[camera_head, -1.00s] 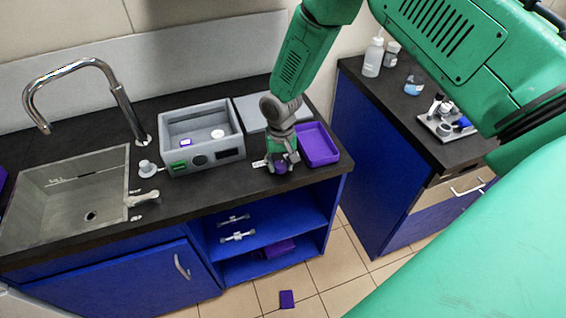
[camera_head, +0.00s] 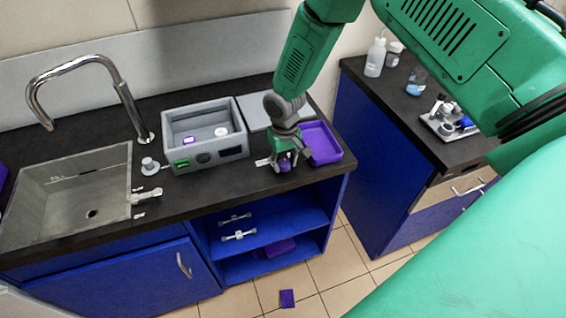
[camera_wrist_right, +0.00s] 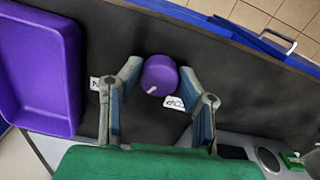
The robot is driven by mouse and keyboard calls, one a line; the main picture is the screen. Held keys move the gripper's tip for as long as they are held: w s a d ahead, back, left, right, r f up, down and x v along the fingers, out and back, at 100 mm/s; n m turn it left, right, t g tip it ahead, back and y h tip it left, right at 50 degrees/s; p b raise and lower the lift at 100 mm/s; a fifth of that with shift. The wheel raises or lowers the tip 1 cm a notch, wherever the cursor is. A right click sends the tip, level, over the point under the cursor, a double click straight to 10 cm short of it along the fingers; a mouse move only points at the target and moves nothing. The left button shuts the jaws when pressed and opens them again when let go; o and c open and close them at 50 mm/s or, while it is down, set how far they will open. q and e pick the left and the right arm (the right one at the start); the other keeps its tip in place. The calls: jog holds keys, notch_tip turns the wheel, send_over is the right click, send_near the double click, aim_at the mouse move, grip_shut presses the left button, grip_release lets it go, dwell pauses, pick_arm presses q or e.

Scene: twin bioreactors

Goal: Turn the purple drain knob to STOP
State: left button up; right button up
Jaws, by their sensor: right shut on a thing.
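The purple drain knob (camera_wrist_right: 159,75) sits on the dark counter, and a white pointer line on it points to the lower left in the right wrist view. My right gripper (camera_wrist_right: 160,72) is shut on it, one finger on each side. A white label (camera_wrist_right: 174,103) lies beside the right finger and another (camera_wrist_right: 94,83) beside the left; both are partly hidden and I cannot read them fully. In the head view my right gripper (camera_head: 285,159) reaches down to the purple knob (camera_head: 285,166) near the counter's front edge. My left gripper is not in view.
A purple tray (camera_head: 321,144) stands close beside the gripper. A grey box (camera_head: 205,150) with a green display is to its left, and the sink (camera_head: 65,195) is further left. Open blue shelves (camera_head: 275,225) lie below the counter.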

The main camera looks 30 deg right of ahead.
jog(key=n, duration=0.3)
jog(key=shift+w+d+r, duration=0.1)
jog(key=shift+w+r, duration=0.05)
jog(key=shift+w, duration=0.2)
jog(key=n, duration=0.8)
jog(key=shift+n, duration=1.8)
jog(key=o, duration=1.1)
jog(key=shift+o, duration=0.2)
